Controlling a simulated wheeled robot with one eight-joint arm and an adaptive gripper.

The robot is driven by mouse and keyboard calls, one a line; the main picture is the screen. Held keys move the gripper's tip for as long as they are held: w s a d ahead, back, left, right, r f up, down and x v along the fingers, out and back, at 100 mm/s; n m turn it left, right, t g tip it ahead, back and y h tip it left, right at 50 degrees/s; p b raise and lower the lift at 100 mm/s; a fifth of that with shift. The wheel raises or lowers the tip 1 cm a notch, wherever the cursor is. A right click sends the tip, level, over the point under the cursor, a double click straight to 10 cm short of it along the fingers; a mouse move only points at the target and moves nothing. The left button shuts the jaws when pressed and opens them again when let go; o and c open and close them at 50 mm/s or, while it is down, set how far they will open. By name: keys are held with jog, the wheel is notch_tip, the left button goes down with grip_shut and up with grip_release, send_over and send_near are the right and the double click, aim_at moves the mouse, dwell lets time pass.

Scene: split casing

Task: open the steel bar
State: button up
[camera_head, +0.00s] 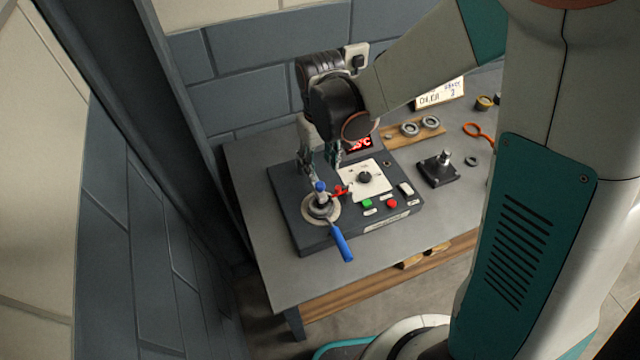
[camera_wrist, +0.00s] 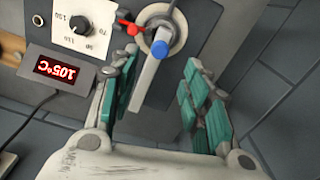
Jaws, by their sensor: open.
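The steel bar (camera_wrist: 146,92) shows in the wrist view as a flat grey bar. It runs from a round ring fitting (camera_wrist: 172,18) down between my fingers. A blue ball knob (camera_wrist: 160,48) overlaps its upper part. In the head view the blue knob (camera_head: 320,186) stands over the round fitting (camera_head: 319,208), and the bar is largely hidden by my gripper. My gripper (camera_head: 320,162) is open above the back of this fitting. In the wrist view its green-padded fingers (camera_wrist: 161,64) are on both sides of the bar, with visible gaps.
A red lever (camera_head: 341,190) and a blue handle (camera_head: 340,243) join the same dark panel (camera_head: 292,200). The panel also carries a dial (camera_head: 364,178), a green button (camera_head: 367,204), a red button (camera_head: 392,203) and a lit display (camera_wrist: 57,70). A brick wall (camera_head: 260,55) stands close behind.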

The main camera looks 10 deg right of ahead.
aim_at(320, 185)
notch_tip(320, 185, down, 8)
jog(key=b, duration=0.4)
jog(key=shift+r, duration=0.1)
jog(key=shift+c, duration=0.3)
grip_shut()
